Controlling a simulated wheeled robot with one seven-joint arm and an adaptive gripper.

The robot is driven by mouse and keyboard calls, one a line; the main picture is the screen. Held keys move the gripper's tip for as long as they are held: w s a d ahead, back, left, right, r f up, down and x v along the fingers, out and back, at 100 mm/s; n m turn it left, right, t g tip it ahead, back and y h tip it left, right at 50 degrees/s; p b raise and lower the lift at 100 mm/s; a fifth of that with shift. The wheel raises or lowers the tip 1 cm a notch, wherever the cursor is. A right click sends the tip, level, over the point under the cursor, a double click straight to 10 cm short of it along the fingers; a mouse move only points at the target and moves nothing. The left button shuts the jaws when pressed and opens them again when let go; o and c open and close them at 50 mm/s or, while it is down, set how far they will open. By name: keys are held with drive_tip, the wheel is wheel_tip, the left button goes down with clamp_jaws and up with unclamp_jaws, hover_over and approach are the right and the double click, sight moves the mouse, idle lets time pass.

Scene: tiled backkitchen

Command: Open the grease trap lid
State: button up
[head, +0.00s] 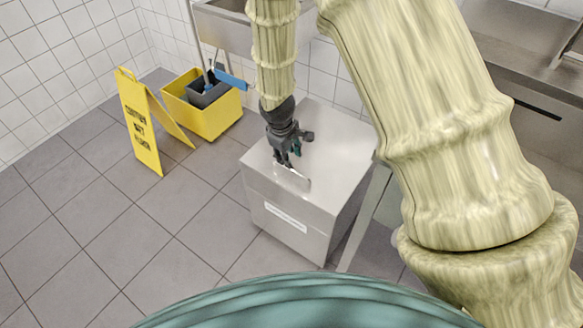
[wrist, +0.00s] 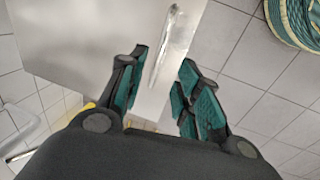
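The grease trap (head: 292,220) is a pale metal box on the floor, with a flat lid (head: 337,150) that looks shut. A light metal handle (head: 292,178) runs near the lid's front edge. In the wrist view the lid (wrist: 85,40) fills the upper left, and the handle (wrist: 168,45) lies between the fingers' directions, beyond their tips. My gripper (head: 286,163) is just above the lid, right by the handle. In the wrist view my gripper (wrist: 160,80) has its two teal-padded fingers apart, with nothing clamped between them. Whether a finger touches the handle is unclear.
A yellow wet-floor sign (head: 140,122) and a yellow mop bucket (head: 215,118) stand left of the box. A steel sink or counter (head: 515,40) is at the right, with a leg (head: 365,215) close beside the box. Tiled floor (head: 120,235) in front and left is clear.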

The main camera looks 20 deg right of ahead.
sight(292, 170)
drive_tip(key=shift+w+d+f, duration=0.15)
drive_tip(key=shift+d+f, duration=0.05)
drive_tip(key=shift+f, duration=1.1)
drive_tip(key=shift+w+d+f, duration=0.15)
drive_tip(key=shift+d+f, duration=0.05)
drive_tip(key=shift+f, duration=1.1)
drive_tip(key=shift+w+d+f, duration=0.15)
drive_tip(key=shift+d+f, duration=0.05)
drive_tip(key=shift+f, duration=1.1)
clamp_jaws()
